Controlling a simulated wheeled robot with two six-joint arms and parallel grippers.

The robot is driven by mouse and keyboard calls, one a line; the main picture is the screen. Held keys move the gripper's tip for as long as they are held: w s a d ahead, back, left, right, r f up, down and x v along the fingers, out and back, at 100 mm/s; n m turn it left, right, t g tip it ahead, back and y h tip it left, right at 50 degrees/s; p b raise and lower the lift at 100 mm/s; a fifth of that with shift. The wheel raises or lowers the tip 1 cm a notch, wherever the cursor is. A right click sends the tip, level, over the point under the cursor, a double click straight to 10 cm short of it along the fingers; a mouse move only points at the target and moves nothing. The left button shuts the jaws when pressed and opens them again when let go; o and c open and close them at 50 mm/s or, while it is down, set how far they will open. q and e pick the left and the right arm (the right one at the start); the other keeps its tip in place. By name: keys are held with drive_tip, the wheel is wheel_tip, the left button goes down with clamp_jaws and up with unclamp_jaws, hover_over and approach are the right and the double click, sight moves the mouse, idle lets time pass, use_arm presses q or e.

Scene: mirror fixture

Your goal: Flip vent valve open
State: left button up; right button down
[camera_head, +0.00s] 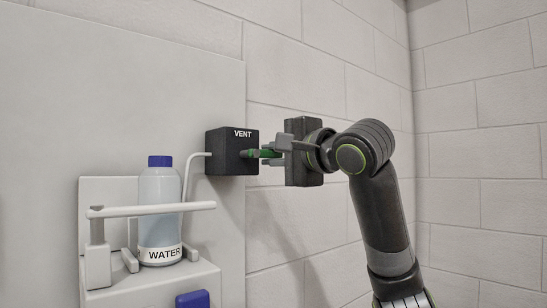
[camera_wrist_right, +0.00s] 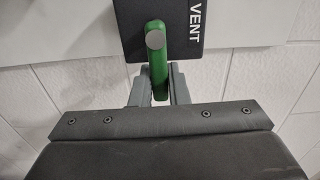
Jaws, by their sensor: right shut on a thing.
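The vent valve is a black box (camera_head: 226,152) marked VENT, mounted on the light panel in the head view. It also shows at the top of the right wrist view (camera_wrist_right: 190,25). A green lever (camera_wrist_right: 158,72) with a grey round pivot (camera_wrist_right: 155,40) sits on its face and points toward my gripper. My right gripper (camera_head: 272,152) reaches in from the right, its fingers on both sides of the green lever. In the right wrist view the fingers (camera_wrist_right: 158,88) are shut on the lever's outer end. My left gripper is in neither view.
A water bottle (camera_head: 159,205) with a blue cap stands on a white fixture at the lower left, behind a grey bar (camera_head: 150,209). A thin white tube (camera_head: 187,178) runs to the vent box. A blue block (camera_head: 192,299) is at the bottom. A brick wall stands behind.

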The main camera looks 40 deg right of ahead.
drive_tip(key=c, duration=1.4)
unclamp_jaws()
drive_tip(key=shift+s+b, duration=0.4)
drive_tip(key=shift+s, duration=0.1)
drive_tip(key=s+d+b, duration=0.1)
drive_tip(key=s+b, duration=0.6)
drive_tip(key=s, duration=0.9)
drive_tip(key=shift+s+d, duration=0.15)
drive_tip(key=shift+s, duration=0.1)
